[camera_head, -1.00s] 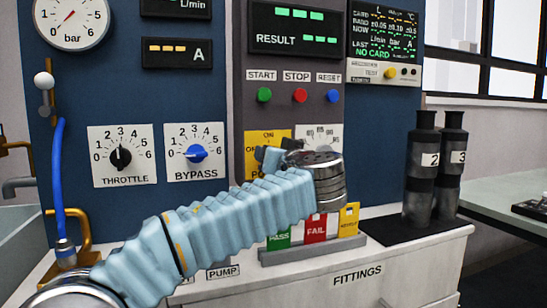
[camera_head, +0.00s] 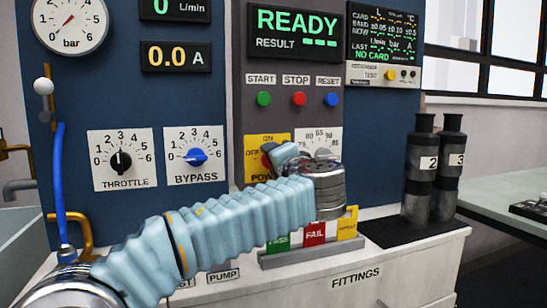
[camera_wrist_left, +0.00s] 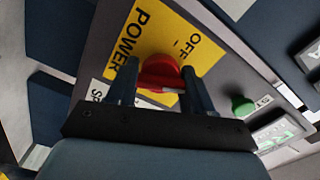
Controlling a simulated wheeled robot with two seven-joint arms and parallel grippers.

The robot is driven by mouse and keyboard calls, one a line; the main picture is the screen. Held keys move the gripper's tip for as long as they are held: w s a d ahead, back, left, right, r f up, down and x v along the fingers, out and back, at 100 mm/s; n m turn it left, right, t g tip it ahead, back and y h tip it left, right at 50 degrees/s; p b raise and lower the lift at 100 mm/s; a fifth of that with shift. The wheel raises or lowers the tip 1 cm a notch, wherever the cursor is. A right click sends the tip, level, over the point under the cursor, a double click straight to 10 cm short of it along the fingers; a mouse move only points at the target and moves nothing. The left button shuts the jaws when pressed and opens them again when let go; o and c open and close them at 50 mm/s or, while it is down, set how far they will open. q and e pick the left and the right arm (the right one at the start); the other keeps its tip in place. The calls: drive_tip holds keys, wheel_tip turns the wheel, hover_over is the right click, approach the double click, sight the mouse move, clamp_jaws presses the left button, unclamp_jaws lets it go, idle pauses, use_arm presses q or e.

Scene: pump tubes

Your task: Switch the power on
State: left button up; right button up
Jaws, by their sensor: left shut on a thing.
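The power switch is a red knob (camera_wrist_left: 160,72) on a yellow plate marked OFF, ON and POWER (camera_head: 256,146). In the head view the knob is mostly hidden by my left gripper (camera_head: 280,155). In the left wrist view the two fingers of my left gripper (camera_wrist_left: 158,90) stand on either side of the red knob and are shut on it. The main display (camera_head: 295,27) is lit and reads READY. The ammeter (camera_head: 176,57) reads 0.0 A. My right gripper is not in view.
START (camera_head: 264,98), STOP (camera_head: 300,98) and RESET (camera_head: 331,99) buttons sit above the switch. The throttle (camera_head: 121,161) and bypass (camera_head: 197,157) knobs are to its left. Coloured card slots (camera_head: 314,233) stand below. Two dark cylinders (camera_head: 419,170) marked 2 and 3 stand right.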

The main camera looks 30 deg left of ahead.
use_arm(q)
drive_tip(key=m, duration=0.1)
drive_tip(key=m+p, duration=0.1)
drive_tip(key=m, duration=0.1)
drive_tip(key=shift+d+r, duration=0.1)
drive_tip(key=shift+r, duration=0.15)
drive_tip(key=shift+f+m, duration=0.1)
drive_tip(key=shift+m, duration=0.6)
drive_tip(key=shift+f, duration=0.1)
drive_tip(key=o, duration=1)
drive_tip(key=shift+w, duration=0.1)
drive_tip(key=shift+o, duration=0.2)
drive_tip(key=shift+f, duration=0.1)
drive_tip(key=shift+s+d, duration=0.25)
drive_tip(key=shift+d, duration=0.05)
drive_tip(key=b+v, duration=0.1)
drive_tip(key=v, duration=1.2)
